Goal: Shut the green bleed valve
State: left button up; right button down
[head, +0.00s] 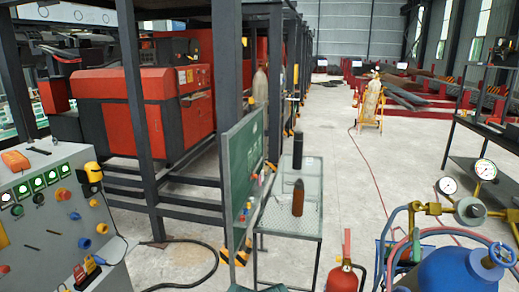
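I cannot make out a green bleed valve in the head view. At the right, a blue gas cylinder (455,272) with a blue handwheel (502,255) stands close to me. Brass fittings (432,208) and two round gauges, a left one (447,186) and a right one (485,169), are above it. A green board (242,165) on a post carries small coloured parts along its lower edge, too small to tell apart. Neither of my grippers is in view.
A grey control panel (50,215) with coloured buttons is at the left. A mesh-topped table (285,215) holding dark bottles stands in the middle. A red extinguisher (344,278) is in front. Dark posts and red machines (150,110) lie behind; the right-centre floor is mostly clear.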

aim_at(416, 242)
jog(key=l+z, duration=0.1)
jog(key=z, duration=0.4)
jog(key=l+z, duration=0.1)
jog(key=z, duration=0.35)
jog(key=l+z, duration=0.15)
jog(key=z, duration=0.35)
jog(key=l+z, duration=0.1)
jog(key=z, duration=0.4)
jog(key=l+z, duration=0.1)
jog(key=z, duration=0.35)
jog(key=i+l+u, duration=0.1)
jog(key=i, duration=0.2)
jog(key=i+u, duration=0.15)
jog(key=u, duration=0.3)
jog(key=i+l+u, duration=0.1)
jog(key=u, duration=0.35)
jog(key=i+l+u, duration=0.1)
jog(key=u, duration=0.35)
jog(key=l, duration=0.1)
